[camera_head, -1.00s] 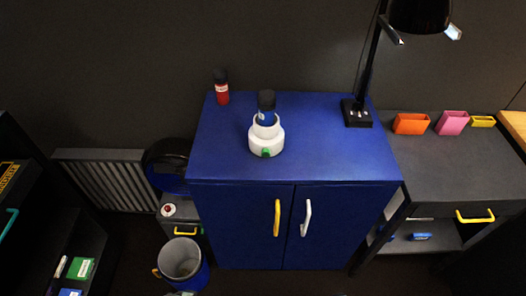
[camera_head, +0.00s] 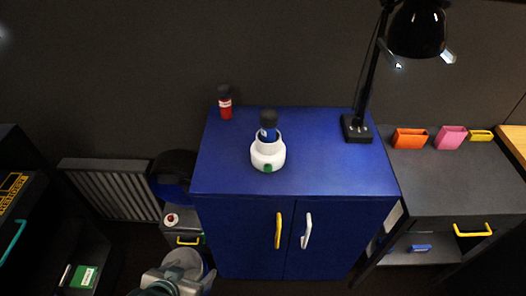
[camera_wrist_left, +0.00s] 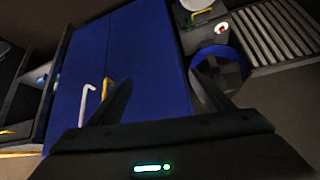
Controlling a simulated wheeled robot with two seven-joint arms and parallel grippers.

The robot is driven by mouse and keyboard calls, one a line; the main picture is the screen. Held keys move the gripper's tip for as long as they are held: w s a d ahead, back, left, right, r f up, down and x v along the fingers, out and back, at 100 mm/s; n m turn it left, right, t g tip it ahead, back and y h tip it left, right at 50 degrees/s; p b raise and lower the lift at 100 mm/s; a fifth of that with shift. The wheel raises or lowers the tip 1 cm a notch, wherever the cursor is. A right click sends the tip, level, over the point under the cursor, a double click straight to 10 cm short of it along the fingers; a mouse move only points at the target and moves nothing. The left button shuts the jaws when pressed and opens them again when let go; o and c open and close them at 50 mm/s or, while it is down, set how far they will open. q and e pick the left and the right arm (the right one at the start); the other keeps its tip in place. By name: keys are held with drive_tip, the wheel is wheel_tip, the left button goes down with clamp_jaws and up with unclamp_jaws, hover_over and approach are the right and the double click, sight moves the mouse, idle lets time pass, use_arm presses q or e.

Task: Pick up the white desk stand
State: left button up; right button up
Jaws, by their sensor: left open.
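The white desk stand (camera_head: 267,158) is a rounded white holder with a green spot on its front. It stands upright on top of the blue cabinet (camera_head: 330,180), and a blue bottle with a black cap (camera_head: 268,125) sits in it. My left arm shows at the bottom left of the head view, low in front of the cabinet and well apart from the stand. In the left wrist view my left gripper (camera_wrist_left: 166,95) is open and empty, facing the blue cabinet doors. The stand is not visible there. My right gripper is not in view.
A red bottle (camera_head: 225,103) stands at the cabinet's back left, and a black lamp (camera_head: 357,128) at its back right. A bin (camera_wrist_left: 222,62) stands beside the cabinet. A grey desk (camera_head: 450,180) with orange and pink holders is at right. The cabinet top around the stand is clear.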

sight(263, 150)
use_arm(q)
drive_tip(key=w+d+r+m+t+h, duration=0.1)
drive_tip(key=w+d+r+t+h, duration=0.2)
drive_tip(key=w+r, duration=0.4)
drive_tip(key=w+d+r+m+t+h, duration=0.2)
drive_tip(key=w+d+r+t+h, duration=0.2)
drive_tip(key=w+d+r, duration=0.3)
wheel_tip(263, 150, up, 4)
drive_tip(key=shift+w+f+t+h, duration=0.15)
drive_tip(key=shift+f+t+h, duration=0.15)
drive_tip(key=shift+t, duration=0.3)
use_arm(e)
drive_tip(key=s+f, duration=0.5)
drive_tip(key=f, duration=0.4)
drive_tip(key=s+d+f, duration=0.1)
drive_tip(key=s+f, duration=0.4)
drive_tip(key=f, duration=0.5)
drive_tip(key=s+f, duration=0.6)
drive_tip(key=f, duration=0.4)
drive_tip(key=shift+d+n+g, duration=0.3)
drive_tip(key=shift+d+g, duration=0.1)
use_arm(q)
drive_tip(key=shift+w+d+r, duration=0.1)
drive_tip(key=shift+d, duration=0.05)
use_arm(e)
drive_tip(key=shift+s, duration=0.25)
